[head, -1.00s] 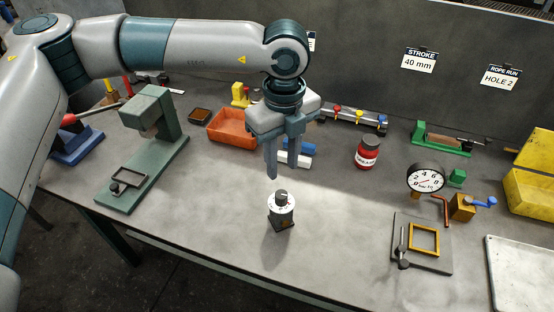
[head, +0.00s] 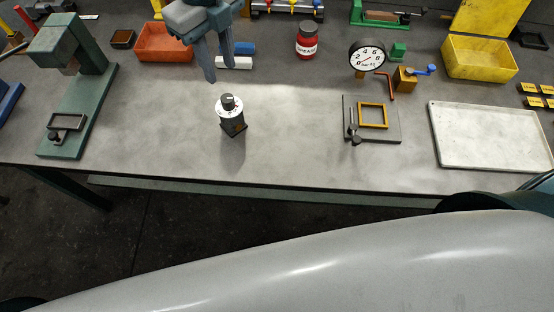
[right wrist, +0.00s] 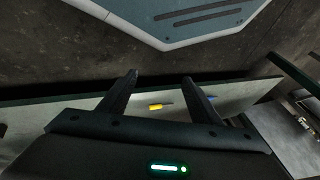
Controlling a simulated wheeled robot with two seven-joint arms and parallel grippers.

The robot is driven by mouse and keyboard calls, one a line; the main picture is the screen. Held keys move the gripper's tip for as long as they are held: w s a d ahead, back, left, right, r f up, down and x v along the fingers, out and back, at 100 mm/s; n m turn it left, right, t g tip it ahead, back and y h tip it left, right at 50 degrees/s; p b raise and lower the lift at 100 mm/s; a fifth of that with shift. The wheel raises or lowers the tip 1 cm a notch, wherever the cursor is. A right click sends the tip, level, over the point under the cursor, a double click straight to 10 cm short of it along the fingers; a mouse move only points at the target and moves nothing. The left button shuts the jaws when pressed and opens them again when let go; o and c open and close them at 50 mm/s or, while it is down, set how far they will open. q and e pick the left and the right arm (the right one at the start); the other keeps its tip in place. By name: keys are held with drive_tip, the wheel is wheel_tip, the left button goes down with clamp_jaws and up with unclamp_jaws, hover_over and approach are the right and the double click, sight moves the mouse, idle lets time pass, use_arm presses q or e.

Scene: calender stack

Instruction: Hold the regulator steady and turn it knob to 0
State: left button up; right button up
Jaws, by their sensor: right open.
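The regulator (head: 233,127) is a small dark block standing upright on the grey bench, left of centre in the head view. It has a white dial ring and a black knob (head: 228,101) on top; the marks are too small to read. My left gripper (head: 218,76) hangs above and behind the regulator, apart from it. Its two fingers point down and are spread, with nothing between them. My right gripper (right wrist: 160,78) shows only in the right wrist view, open and empty, away from the regulator.
A green press (head: 75,85) stands left, an orange bin (head: 163,43) behind it. A red jar (head: 306,40), a gauge (head: 367,55) and a plate with a yellow frame (head: 390,128) are to the right. A white tray (head: 490,137) lies farther right. Bench around the regulator is clear.

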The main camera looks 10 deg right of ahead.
drive_tip(key=w+a+r+m+t+y, duration=0.1)
drive_tip(key=w+a+r+m, duration=0.15)
drive_tip(key=a+r, duration=0.2)
drive_tip(key=w+a+r+m+t+y, duration=0.1)
drive_tip(key=w+a+r, duration=0.2)
drive_tip(key=r, duration=0.2)
drive_tip(key=w+a+r+m+t+y, duration=0.1)
drive_tip(key=a+r+m+y, duration=0.2)
drive_tip(key=r, duration=0.8)
drive_tip(key=w+a+r+m+t+y, duration=0.15)
drive_tip(key=a+r+m, duration=0.35)
drive_tip(key=r, duration=0.6)
drive_tip(key=a+r+m+t+y, duration=0.2)
drive_tip(key=a+r, duration=0.3)
drive_tip(key=r, duration=0.6)
drive_tip(key=m+t+h, duration=0.3)
drive_tip(key=m+t, duration=0.1)
drive_tip(key=m, duration=1)
approach(237, 120)
drive_tip(key=shift+n, duration=0.25)
drive_tip(key=v, duration=0.5)
drive_tip(key=shift+s+a+f, duration=0.1)
drive_tip(key=shift+f, duration=0.1)
drive_tip(key=x, duration=1.7)
drive_tip(key=shift+w+r, duration=0.2)
drive_tip(key=shift+r, duration=0.05)
drive_tip(key=shift+c, duration=0.6)
